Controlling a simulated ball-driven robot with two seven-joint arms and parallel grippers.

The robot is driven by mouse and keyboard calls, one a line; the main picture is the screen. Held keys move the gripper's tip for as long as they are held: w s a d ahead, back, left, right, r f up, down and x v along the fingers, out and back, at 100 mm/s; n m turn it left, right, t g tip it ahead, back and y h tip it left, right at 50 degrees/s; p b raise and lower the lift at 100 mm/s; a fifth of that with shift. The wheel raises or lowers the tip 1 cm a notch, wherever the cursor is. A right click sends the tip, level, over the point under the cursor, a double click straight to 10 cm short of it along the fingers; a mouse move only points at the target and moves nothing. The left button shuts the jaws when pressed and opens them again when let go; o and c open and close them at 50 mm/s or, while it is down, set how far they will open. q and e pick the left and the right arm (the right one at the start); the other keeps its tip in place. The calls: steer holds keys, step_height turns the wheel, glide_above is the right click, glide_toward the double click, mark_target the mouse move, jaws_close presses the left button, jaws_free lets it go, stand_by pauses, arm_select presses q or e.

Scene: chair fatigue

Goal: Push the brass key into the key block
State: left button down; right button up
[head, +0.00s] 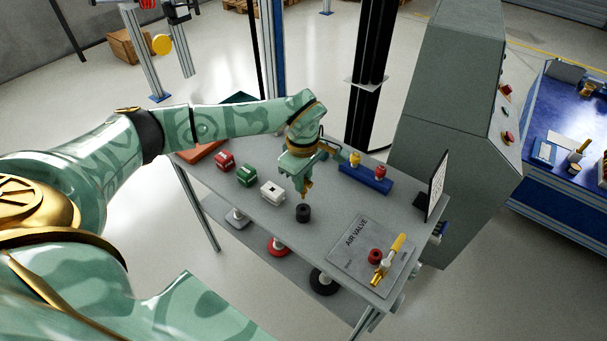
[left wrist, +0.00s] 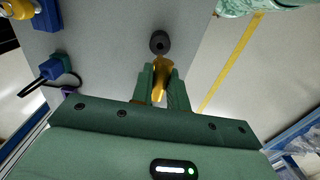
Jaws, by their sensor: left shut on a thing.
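My left gripper (head: 304,184) is shut on the brass key (left wrist: 160,76), which sticks out between its two green fingers in the left wrist view. In the head view only a small gold part of the key shows at the fingertips. A short black round block (head: 303,213), which looks like the key block, stands on the grey table just below and in front of the fingertips. In the left wrist view the black block (left wrist: 159,42) shows a dark hole, just beyond the key's tip. Whether key and block touch, I cannot tell. My right gripper is out of view.
The grey table (head: 335,205) holds red (head: 225,160), green (head: 246,176) and white (head: 272,193) blocks on the left. A blue rail (head: 366,179) lies behind. An AIR VALVE plate (head: 350,243) with a yellow-handled valve (head: 390,256) and an upright panel (head: 437,187) are at right.

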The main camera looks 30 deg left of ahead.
arm_select(q)
steer(key=shift+f+b, duration=0.75)
steer(key=shift+f, duration=1.05)
steer(key=shift+p, duration=0.7)
steer(key=shift+f+b, duration=1.1)
steer(key=shift+f, duration=0.9)
steer(key=c, duration=1.3)
jaws_free()
step_height(320, 180, up, 16)
steer(key=p, duration=0.3)
steer(key=shift+r, duration=0.15)
